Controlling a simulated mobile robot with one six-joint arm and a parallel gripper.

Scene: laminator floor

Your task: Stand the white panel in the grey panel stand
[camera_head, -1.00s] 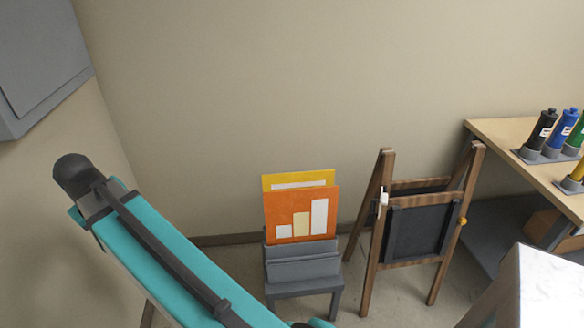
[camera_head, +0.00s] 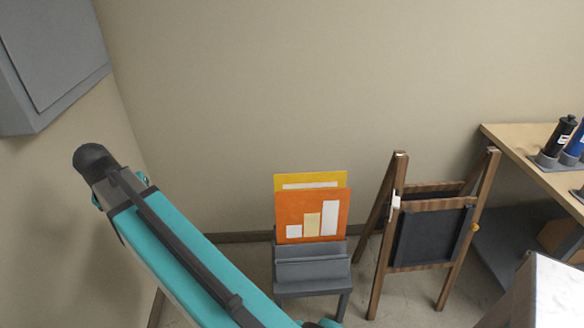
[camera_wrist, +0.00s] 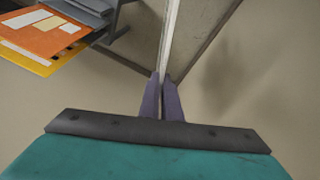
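The grey panel stand (camera_head: 312,275) stands on the floor by the back wall, low and slotted. An orange panel (camera_head: 290,200) with pale bars and a yellow panel (camera_head: 338,181) behind it stand upright in its back part. The front part looks empty. In the wrist view, the white panel (camera_wrist: 169,40) shows edge-on as a thin strip between the fingers of my gripper (camera_wrist: 161,95), which are closed on it. The stand (camera_wrist: 100,12) is at the upper left there, apart from the panel. My gripper and the white panel are not visible in the head view.
A wooden easel with a black board (camera_head: 430,235) stands just right of the stand. A workbench (camera_head: 520,145) with bottles is at the far right. A white-topped block (camera_head: 560,295) is at the lower right. A grey wall box (camera_head: 55,60) hangs upper left.

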